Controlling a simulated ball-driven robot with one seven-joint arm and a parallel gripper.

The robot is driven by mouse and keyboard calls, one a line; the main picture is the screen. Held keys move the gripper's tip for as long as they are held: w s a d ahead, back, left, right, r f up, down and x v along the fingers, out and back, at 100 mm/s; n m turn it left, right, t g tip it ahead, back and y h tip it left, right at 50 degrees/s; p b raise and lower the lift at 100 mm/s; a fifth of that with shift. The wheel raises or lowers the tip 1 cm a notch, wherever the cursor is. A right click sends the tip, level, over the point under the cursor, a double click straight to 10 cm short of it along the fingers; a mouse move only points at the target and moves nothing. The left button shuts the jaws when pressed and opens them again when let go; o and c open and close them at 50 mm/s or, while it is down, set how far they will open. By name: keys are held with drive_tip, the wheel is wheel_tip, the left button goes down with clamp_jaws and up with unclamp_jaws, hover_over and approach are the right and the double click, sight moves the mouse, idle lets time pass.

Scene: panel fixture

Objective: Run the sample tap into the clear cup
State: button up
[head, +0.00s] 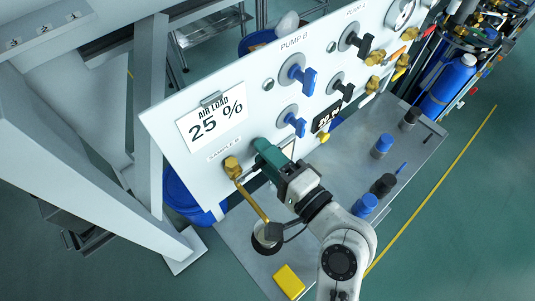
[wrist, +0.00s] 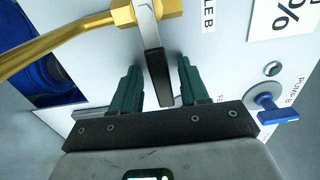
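The brass sample tap (head: 232,167) is on the white panel below a sample label, with a long brass spout (head: 252,202) angling down. The spout's end is over what looks like the cup (head: 267,243), small and partly hidden in a dark round holder. In the wrist view, the tap body (wrist: 150,12) is at the top and its black lever (wrist: 158,72) points down towards me. My gripper (wrist: 160,82) is open, with one teal finger on each side of the lever and a visible gap on both sides. In the head view, my gripper (head: 262,152) is against the panel area right of the tap.
Blue valve handles (head: 305,78) and gauges are further right on the panel. A yellow block (head: 289,281) and several blue and black capped containers (head: 382,145) stand on the metal shelf. A blue drum (head: 190,195) is below left.

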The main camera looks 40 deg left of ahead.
drive_tip(key=d+b, duration=0.2)
drive_tip(key=d, duration=0.8)
drive_tip(key=shift+s+d+b, duration=0.3)
drive_tip(key=shift+s+d, duration=0.1)
drive_tip(key=shift+s, duration=0.05)
drive_tip(key=d+f+t+h, duration=0.2)
drive_tip(key=d+f+h, duration=0.9)
drive_tip(key=d+f, duration=0.8)
drive_tip(key=s+d+f+g+h, duration=0.1)
drive_tip(key=s+d+h, duration=0.2)
drive_tip(key=d, duration=0.6)
drive_tip(key=s+d+f+g+h, duration=0.1)
drive_tip(key=s+d+h, duration=0.3)
drive_tip(key=s+d, duration=0.4)
drive_tip(key=shift+s+d+f+n+g, duration=0.3)
drive_tip(key=shift+d+f+n, duration=0.15)
drive_tip(key=shift+d, duration=0.35)
